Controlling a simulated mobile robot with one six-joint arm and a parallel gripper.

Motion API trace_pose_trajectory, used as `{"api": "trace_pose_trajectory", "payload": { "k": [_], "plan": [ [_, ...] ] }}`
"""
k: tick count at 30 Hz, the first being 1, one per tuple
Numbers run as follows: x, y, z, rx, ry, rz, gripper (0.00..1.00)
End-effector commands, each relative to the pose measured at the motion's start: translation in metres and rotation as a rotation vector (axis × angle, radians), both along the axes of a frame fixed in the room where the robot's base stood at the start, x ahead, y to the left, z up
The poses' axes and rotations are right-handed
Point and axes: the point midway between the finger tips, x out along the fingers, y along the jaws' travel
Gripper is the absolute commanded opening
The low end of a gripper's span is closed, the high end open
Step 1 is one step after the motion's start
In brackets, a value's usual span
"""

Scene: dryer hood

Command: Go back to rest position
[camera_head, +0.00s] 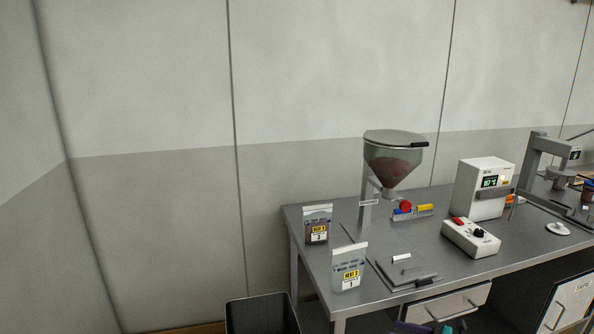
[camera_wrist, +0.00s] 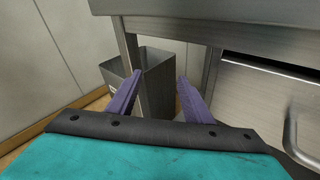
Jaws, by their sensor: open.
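My gripper (camera_wrist: 160,77) shows in the wrist view with its two purple fingers apart and nothing between them. It is in front of the table's edge and leg, below the tabletop, with the dark bin behind. In the head view only a small purple and teal part of my gripper (camera_head: 428,327) shows at the bottom edge, in front of the drawer; its fingertips cannot be made out there.
The metal table (camera_head: 320,262) carries a hopper (camera_head: 394,160), two labelled bags (camera_head: 348,268) (camera_head: 317,224), a white device (camera_head: 483,188) and a control box (camera_head: 470,238). A black bin (camera_head: 262,315) stands at its left. The drawer handle (camera_wrist: 292,135) is close at right.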

Motion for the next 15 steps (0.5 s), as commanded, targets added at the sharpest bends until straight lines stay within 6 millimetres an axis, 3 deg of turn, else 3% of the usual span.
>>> {"api": "trace_pose_trajectory", "payload": {
  "k": [1,3,8,15],
  "plan": [
    [-0.005,0.025,-0.013,-0.013,0.017,0.037,0.46],
    [-0.012,0.052,-0.029,-0.038,0.037,0.085,0.46],
    [-0.035,0.114,-0.069,-0.107,0.074,0.203,0.46],
    [-0.089,0.195,-0.127,-0.236,0.102,0.409,0.46]
  ]
}}
